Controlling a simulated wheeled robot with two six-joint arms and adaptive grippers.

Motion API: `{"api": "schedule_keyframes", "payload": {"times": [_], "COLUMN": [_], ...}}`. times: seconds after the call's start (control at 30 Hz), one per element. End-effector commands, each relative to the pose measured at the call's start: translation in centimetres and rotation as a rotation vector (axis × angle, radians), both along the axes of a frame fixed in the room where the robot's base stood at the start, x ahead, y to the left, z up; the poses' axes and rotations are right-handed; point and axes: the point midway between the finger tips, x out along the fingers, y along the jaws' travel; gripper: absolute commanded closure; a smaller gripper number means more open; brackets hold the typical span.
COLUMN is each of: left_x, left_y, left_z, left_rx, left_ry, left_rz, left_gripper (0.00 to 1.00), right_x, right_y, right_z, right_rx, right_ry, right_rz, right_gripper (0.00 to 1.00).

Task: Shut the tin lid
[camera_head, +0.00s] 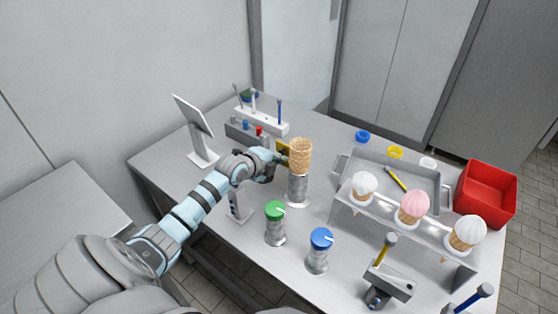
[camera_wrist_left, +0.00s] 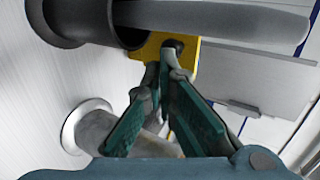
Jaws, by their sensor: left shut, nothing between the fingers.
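My left gripper (camera_head: 279,157) is shut and empty, beside the stack of cones (camera_head: 300,155) on its metal stand (camera_head: 298,189). In the left wrist view its closed fingertips (camera_wrist_left: 170,65) are at a yellow plate (camera_wrist_left: 188,48) with a small dark knob or hole; I cannot tell if they touch. The yellow plate also shows in the head view (camera_head: 282,146), partly hidden behind the gripper and cones. Two metal canisters stand in front, one with a green lid (camera_head: 275,209) and one with a blue lid (camera_head: 321,238). I cannot tell which thing is the tin. My right gripper is out of view.
A white rack (camera_head: 262,121) and a tablet on a stand (camera_head: 193,117) are at the back left. A metal tray (camera_head: 433,178), a cone holder with ice creams (camera_head: 402,227) and a red bin (camera_head: 487,192) occupy the right. Some bare table (camera_head: 250,255) lies at front left.

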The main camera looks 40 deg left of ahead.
Motion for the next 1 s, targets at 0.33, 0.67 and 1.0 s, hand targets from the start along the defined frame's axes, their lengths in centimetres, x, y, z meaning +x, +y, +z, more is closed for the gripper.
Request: {"api": "schedule_keyframes", "payload": {"times": [0.33,0.67,1.0], "left_x": [0.3,0.5,1.0], "left_y": [0.2,0.2,0.1], "left_z": [0.4,0.8,1.5], "left_rx": [-0.002,-0.002,-0.006], "left_ry": [0.054,0.103,0.192], "left_rz": [0.0,0.0,-0.001], "left_gripper": [1.0,1.0,1.0], "right_x": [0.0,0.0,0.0], "right_y": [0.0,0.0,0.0], "right_z": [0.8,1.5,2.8], "right_rx": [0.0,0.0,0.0], "right_ry": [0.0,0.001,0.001], "right_rz": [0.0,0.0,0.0], "right_gripper": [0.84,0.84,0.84]}}
